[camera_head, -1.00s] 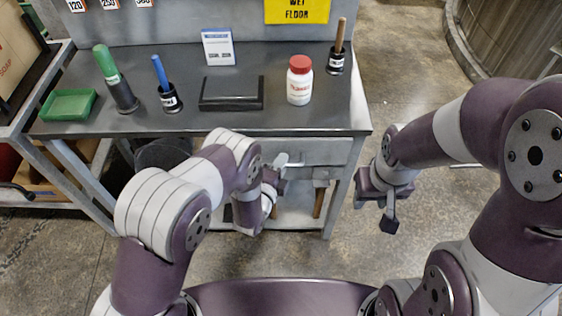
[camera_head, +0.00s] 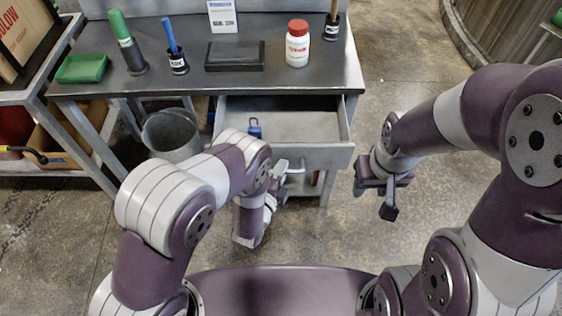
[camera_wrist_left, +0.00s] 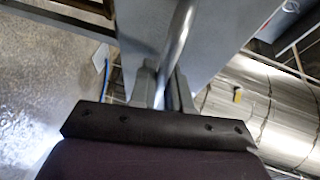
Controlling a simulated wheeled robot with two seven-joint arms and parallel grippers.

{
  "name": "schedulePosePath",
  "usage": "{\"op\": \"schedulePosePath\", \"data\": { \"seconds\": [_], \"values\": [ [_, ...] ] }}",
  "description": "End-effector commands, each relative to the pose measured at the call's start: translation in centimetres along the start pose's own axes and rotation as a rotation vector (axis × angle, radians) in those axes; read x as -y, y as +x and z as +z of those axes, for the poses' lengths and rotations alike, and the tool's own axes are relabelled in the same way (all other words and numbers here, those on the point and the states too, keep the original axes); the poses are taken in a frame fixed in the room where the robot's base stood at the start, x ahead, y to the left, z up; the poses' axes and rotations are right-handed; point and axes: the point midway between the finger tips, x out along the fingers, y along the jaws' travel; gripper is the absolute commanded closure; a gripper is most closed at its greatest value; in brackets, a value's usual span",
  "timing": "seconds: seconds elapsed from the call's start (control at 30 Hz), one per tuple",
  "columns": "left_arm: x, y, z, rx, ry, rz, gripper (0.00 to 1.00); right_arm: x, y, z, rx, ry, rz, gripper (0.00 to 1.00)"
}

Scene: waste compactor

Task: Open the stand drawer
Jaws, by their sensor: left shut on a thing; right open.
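The stand drawer (camera_head: 318,158) is pulled out from under the grey stand top (camera_head: 340,78) in the head view. Its grey interior shows, with a small blue item (camera_head: 255,129) at its left side, perhaps a padlock. My left gripper (camera_head: 278,172) is at the drawer's front, partly hidden by my left arm. In the left wrist view its two fingers (camera_wrist_left: 160,88) are shut on the drawer's bar handle (camera_wrist_left: 181,32). My right gripper (camera_head: 389,196) is open and empty, to the right of the drawer and apart from it.
On the stand top are a white bottle with red cap (camera_head: 297,44), a black box (camera_head: 235,56), a green tray (camera_head: 82,68) and several upright tools in holders. A metal bucket (camera_head: 172,134) stands at left. The floor to the right is clear.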

Motion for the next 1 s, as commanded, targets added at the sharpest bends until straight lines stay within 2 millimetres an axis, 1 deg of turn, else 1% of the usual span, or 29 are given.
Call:
{"op": "schedulePosePath", "data": {
  "seconds": [0.1, 0.3, 0.8, 0.83, 1.0],
  "values": [
    [-0.2, -1.0, -0.4, -0.002, 0.001, 0.001, 1.00, 0.0, -0.3, 0.0, 0.000, 0.000, 0.000, 0.57],
    [-0.4, -2.0, -0.8, -0.001, 0.001, 0.001, 1.00, 0.0, -0.4, -0.1, 0.000, 0.000, 0.000, 0.57],
    [-0.6, -2.3, -0.9, 0.000, 0.000, 0.001, 1.00, 0.0, -0.4, -0.1, 0.000, 0.000, 0.000, 0.57],
    [-0.6, -2.3, -0.9, 0.000, 0.000, 0.001, 0.77, 0.0, -0.4, -0.1, 0.000, 0.000, 0.000, 0.57],
    [-0.5, -2.3, -0.9, 0.000, 0.000, 0.000, 0.77, 0.0, -0.4, -0.1, 0.000, 0.000, 0.000, 0.57]
  ]
}}
